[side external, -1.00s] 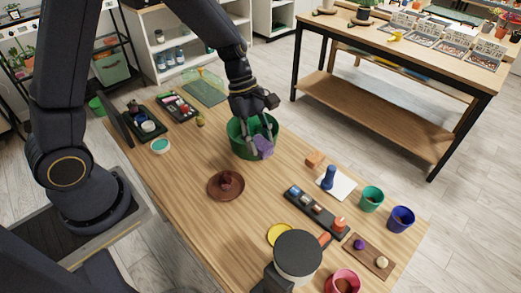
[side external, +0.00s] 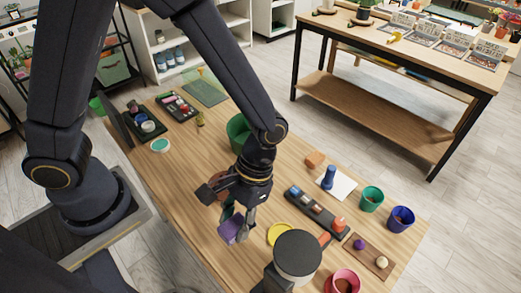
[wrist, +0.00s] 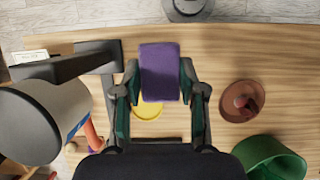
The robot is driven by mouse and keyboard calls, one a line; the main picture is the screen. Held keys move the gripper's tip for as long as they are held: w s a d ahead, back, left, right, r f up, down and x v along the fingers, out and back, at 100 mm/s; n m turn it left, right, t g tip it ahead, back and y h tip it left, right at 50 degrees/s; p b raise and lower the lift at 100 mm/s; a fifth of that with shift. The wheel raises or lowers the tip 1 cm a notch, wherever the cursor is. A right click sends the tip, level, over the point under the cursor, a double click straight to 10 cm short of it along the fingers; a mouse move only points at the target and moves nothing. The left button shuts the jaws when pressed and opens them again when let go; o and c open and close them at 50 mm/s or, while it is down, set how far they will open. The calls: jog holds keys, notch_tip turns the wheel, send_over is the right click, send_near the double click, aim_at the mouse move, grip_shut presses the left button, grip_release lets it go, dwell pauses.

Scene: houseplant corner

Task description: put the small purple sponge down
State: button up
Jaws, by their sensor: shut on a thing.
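The small purple sponge (side external: 229,230) is held in my gripper (side external: 234,219). My gripper is shut on it, above the front part of the wooden table. In the wrist view the sponge (wrist: 160,66) sits between the two fingers (wrist: 160,88) and sticks out past their tips. It appears clear of the table, though the exact height is hard to tell. A yellow disc (side external: 279,234) lies to the right of the gripper; in the wrist view the sponge partly covers it.
A dark red saucer (wrist: 229,104) with a reddish thing on it and a green tub (side external: 237,130) stand nearby. A grey round-headed fixture (side external: 298,254) on a dark arm rises close to the right. A dark tray (side external: 318,211) lies beyond. Bare wood (side external: 178,190) is at the left.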

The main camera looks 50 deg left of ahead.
aim_at(236, 259)
notch_tip(236, 259, down, 13)
jog(key=shift+f, duration=0.15)
dwell(0.4)
jog(key=o, duration=0.9)
jog(key=shift+f, duration=0.1)
jog(key=shift+o, duration=0.2)
